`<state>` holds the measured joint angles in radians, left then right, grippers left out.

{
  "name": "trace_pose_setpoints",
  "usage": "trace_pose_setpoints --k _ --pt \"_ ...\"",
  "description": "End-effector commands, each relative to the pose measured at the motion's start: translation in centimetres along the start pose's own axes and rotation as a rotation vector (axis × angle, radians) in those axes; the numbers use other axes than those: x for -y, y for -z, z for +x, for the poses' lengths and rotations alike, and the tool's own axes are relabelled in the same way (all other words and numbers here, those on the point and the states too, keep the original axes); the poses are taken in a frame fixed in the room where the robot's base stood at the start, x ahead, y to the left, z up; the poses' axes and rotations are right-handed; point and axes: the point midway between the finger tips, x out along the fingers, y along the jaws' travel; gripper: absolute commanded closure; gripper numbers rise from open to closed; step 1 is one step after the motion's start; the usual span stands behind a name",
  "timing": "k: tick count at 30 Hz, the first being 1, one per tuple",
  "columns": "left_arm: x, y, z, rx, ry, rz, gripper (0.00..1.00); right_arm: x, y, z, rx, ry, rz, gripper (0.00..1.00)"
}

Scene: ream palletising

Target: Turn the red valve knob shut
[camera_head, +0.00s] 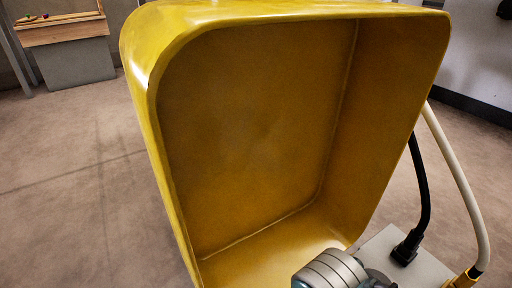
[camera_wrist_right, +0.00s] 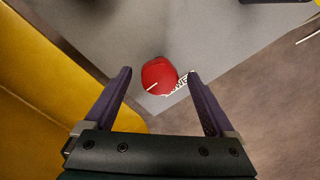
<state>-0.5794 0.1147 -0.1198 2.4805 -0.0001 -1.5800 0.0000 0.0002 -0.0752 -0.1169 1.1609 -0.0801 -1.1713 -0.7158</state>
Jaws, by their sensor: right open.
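The red knob (camera_wrist_right: 159,76) shows in the right wrist view as a round red cap with a small pale line on its lower left. It sits on a grey surface (camera_wrist_right: 200,30). My right gripper (camera_wrist_right: 161,77) is open, its two dark fingers on either side of the knob in the picture. I see a gap to the left finger; the right fingertip is close to the knob's edge, and I cannot tell the height between them. The knob is not visible in the head view. My left gripper is in neither view.
A large yellow tub-like shell (camera_head: 165,130) fills the middle of the head view and borders the wrist view's left side. A white lettered label (camera_wrist_right: 177,88) lies by the knob.

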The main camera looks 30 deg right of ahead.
Motion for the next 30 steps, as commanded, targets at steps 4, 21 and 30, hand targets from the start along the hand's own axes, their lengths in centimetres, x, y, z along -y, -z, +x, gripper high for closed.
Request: trace_pose_setpoints --k 4,21,30 --pt "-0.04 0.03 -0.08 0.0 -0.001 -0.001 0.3 -0.01 0.01 -0.09 0.0 0.0 0.0 0.11" --pt "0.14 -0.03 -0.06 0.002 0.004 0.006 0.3 0.0 -0.02 -0.07 0.0 0.0 0.0 0.68" --pt "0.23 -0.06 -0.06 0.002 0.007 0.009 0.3 0.01 -0.03 -0.07 0.001 0.0 0.0 0.96"
